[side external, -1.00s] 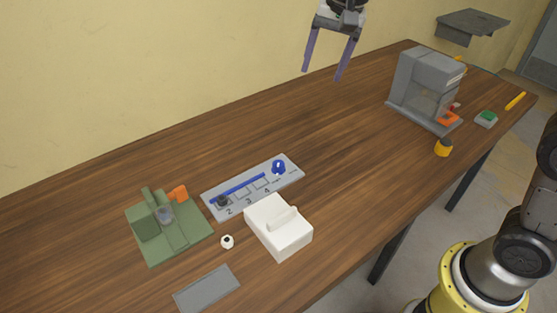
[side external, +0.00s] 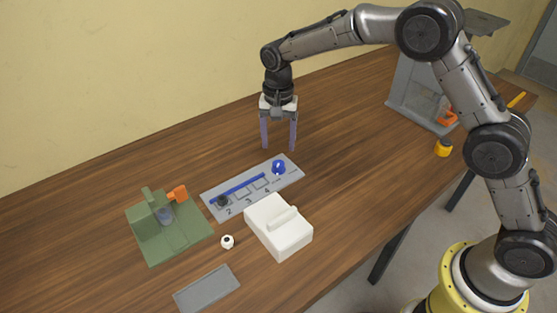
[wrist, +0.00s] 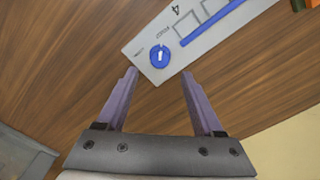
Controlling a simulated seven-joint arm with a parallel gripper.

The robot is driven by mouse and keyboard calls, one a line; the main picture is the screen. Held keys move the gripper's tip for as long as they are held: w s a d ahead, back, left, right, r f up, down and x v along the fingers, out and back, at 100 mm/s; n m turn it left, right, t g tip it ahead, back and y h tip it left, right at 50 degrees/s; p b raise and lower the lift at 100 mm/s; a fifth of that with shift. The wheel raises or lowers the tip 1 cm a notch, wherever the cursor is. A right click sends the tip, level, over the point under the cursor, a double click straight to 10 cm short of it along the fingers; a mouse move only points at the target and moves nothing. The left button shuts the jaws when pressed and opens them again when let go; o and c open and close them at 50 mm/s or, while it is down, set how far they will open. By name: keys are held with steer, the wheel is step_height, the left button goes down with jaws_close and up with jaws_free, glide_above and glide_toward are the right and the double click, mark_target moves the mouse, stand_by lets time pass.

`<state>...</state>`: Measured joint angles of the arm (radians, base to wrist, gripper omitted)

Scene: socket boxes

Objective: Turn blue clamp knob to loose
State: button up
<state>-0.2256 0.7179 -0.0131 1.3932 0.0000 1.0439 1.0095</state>
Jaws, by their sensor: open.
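The blue clamp knob (side external: 278,167) sits near the right end of a grey plate (side external: 292,178) marked with numbers. In the wrist view the knob (wrist: 159,56) is round with a white pointer mark, with small lettering on the plate beside it. A blue bar (side external: 238,184) runs along the plate, with a dark round piece (side external: 223,201) at its left end. My gripper (side external: 279,149) is open and empty, pointing down above the table just behind the knob. In the wrist view the knob lies ahead of the gap between the fingertips (wrist: 160,72), not touched.
A white box with a raised handle (side external: 279,228) stands just in front of the plate. A green fixture with an orange part (side external: 178,240) is at left, with a small white round piece (side external: 227,242) and a grey pad (side external: 206,289) nearby. A grey machine (side external: 405,85) stands far right.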

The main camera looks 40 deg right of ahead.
mark_target(278, 163)
step_height(278, 163, down, 7)
steer(key=shift+f, duration=0.15)
stand_by(0.4)
jaws_close()
